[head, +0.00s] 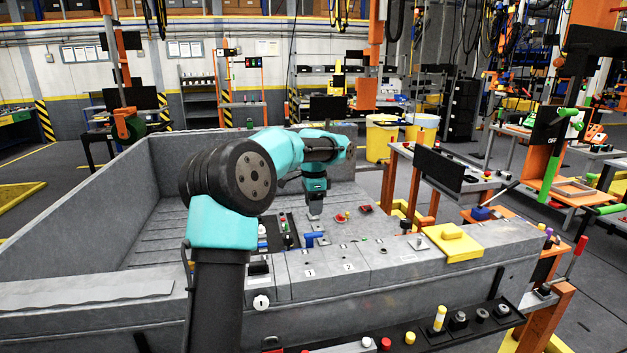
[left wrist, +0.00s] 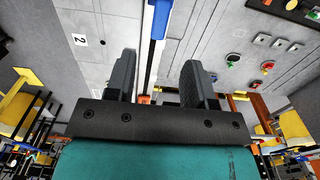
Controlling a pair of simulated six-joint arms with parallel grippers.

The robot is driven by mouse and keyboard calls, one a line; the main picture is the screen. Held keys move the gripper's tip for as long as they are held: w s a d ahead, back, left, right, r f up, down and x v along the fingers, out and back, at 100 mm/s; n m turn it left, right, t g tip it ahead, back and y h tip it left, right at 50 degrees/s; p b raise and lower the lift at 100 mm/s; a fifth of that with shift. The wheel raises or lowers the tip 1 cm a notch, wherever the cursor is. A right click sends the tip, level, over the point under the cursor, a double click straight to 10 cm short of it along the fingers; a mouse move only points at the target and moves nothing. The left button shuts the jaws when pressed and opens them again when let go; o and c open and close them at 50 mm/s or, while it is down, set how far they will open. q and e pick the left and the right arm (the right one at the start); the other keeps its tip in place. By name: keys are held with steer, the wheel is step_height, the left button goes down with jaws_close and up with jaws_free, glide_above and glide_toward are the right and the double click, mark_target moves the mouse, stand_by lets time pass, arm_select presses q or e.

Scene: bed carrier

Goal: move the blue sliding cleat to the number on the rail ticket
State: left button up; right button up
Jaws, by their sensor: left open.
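The blue sliding cleat (head: 314,238) is on the near side of the grey bed, just behind the ledge with the number plates. A blue piece, apparently the cleat, shows at the top of the left wrist view (left wrist: 162,18), above and between my fingers. My left gripper (head: 315,215) points down just above and behind the cleat. Its two fingers are apart in the left wrist view (left wrist: 160,62), with nothing seen held between them. I cannot make out the rail ticket.
A dark panel with buttons (head: 287,230) lies left of the cleat. A red knob (head: 341,217) is to its right. A yellow block (head: 453,240) sits on the ledge at the right. The back of the bed floor is largely clear.

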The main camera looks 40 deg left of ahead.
arm_select(q)
step_height(320, 180, up, 8)
stand_by(0.6)
